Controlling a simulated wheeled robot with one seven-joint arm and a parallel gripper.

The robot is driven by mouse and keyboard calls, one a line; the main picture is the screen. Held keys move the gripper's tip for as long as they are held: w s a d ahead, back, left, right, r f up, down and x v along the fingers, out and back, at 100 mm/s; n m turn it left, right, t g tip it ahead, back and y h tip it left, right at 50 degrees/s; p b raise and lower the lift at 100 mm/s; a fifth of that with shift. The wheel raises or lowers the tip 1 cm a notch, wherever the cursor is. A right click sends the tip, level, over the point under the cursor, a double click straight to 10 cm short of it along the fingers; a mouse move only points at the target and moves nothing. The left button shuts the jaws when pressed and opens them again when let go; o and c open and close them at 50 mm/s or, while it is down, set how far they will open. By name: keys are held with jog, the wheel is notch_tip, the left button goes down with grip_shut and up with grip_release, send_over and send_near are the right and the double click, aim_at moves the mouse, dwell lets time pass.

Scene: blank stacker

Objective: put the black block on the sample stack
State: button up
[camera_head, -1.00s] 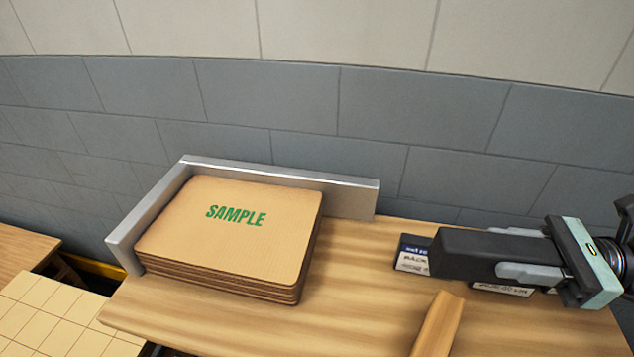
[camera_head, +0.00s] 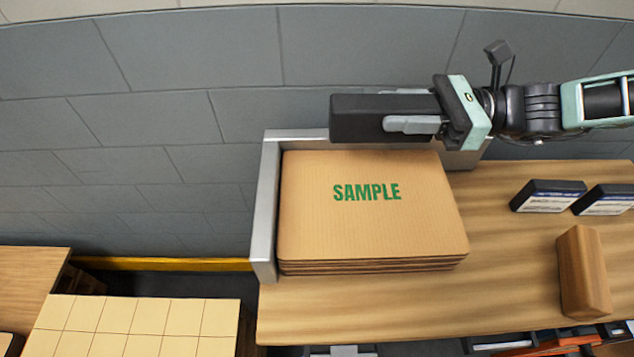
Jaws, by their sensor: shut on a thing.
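My gripper (camera_head: 410,124) comes in from the right and is shut on the black block (camera_head: 362,118). It holds the block roughly level, with its long side across the picture, in front of the far edge of the stack. The sample stack (camera_head: 370,222) is a pile of brown cardboard sheets with green "SAMPLE" lettering on top. The block appears above the stack's back edge and hides part of the metal guide. I cannot tell how high the block is above the stack.
A metal corner guide (camera_head: 267,215) borders the stack on the left and back. A wooden block (camera_head: 583,272) and two dark labelled boxes, one at left (camera_head: 548,196) and one at right (camera_head: 604,200), sit on the wooden table (camera_head: 500,235). A grey wall stands behind.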

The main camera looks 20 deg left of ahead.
aim_at(387, 138)
jog(key=f, duration=0.3)
jog(key=a+f+p, duration=0.1)
jog(key=f, duration=0.1)
jog(key=shift+s+f, duration=0.1)
jog(key=shift+f, duration=0.15)
jog(key=shift+d+f+p, duration=0.1)
jog(key=shift+f+p, duration=0.35)
jog(key=shift+f, duration=1.75)
jog(key=shift+f, duration=0.1)
jog(key=o, duration=1.3)
jog(key=b+v, duration=0.3)
jog(key=v, duration=0.9)
jog(key=shift+b, duration=0.35)
